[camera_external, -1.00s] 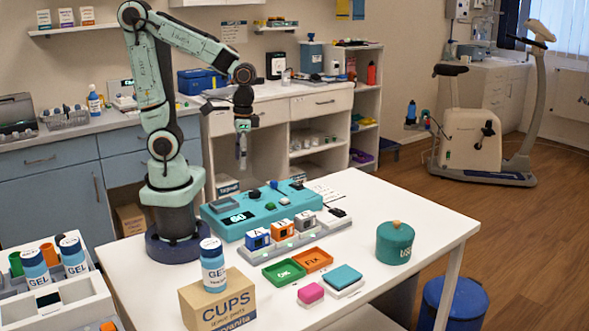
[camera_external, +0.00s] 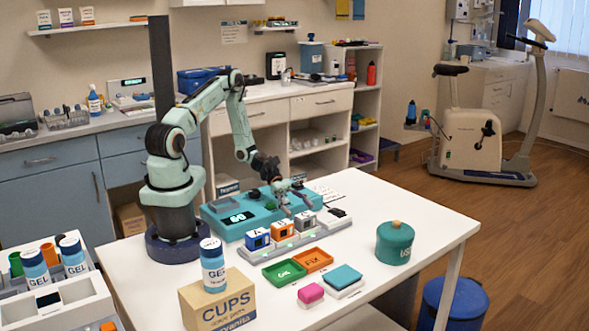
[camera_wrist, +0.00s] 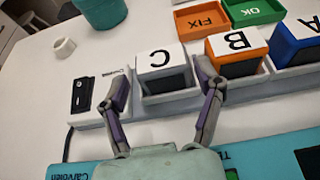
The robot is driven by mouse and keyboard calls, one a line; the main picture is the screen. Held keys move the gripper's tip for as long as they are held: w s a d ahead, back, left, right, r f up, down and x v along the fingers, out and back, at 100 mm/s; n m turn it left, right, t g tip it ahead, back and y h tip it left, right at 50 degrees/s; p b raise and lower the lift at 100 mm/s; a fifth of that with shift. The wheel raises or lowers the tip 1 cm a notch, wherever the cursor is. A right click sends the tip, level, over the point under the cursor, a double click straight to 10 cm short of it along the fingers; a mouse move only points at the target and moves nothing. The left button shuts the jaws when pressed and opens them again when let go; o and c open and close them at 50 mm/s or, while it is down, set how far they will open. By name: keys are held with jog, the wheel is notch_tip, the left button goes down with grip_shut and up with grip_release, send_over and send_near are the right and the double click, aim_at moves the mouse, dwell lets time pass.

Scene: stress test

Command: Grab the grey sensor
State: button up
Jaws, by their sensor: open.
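The grey sensor, marked C (camera_wrist: 165,66), sits in its slot of the pale rack, between the black module and the orange sensor in the wrist view. In the external view the grey sensor (camera_external: 305,221) is at the right end of the sensor row. My gripper (camera_external: 299,207) is open and empty, reaching down over the teal console near the grey sensor. In the wrist view my gripper (camera_wrist: 163,88) has one finger towards each side of the grey sensor; contact cannot be told.
The orange sensor B (camera_wrist: 237,50) and blue sensor A (camera_wrist: 297,42) stand in the same rack (camera_external: 325,238). A black module (camera_wrist: 83,95) with a cable is on the other side. Green (camera_external: 284,272) and orange (camera_external: 313,260) trays lie in front. A teal pot (camera_external: 394,243) stands right.

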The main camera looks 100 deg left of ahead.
aim_at(309, 221)
jog(key=x, duration=0.5)
jog(key=c, duration=0.9)
